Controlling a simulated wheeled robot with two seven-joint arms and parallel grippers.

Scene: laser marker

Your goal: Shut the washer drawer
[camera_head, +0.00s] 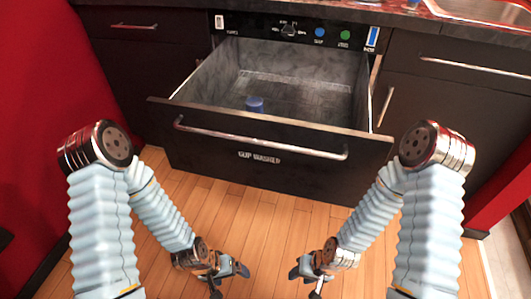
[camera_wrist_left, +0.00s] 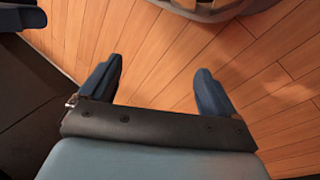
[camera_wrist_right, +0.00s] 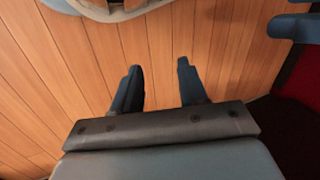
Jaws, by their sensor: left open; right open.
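The washer drawer (camera_head: 265,157) is pulled out, with its black front facing me and a long silver handle (camera_head: 258,140) across it. A blue cup (camera_head: 255,104) stands inside the drawer. My left gripper (camera_head: 228,277) is low in front of the drawer, open and empty; its two fingers show apart in the left wrist view (camera_wrist_left: 157,88). My right gripper (camera_head: 306,276) is also low in front, to the right of the left one, open and empty in the right wrist view (camera_wrist_right: 158,88). Neither gripper touches the drawer.
A control panel (camera_head: 297,32) with a knob and coloured buttons sits above the drawer opening. Dark cabinets with silver handles (camera_head: 475,68) flank it. A red wall (camera_head: 45,100) stands at the left. The wooden floor (camera_head: 275,215) before the drawer is clear.

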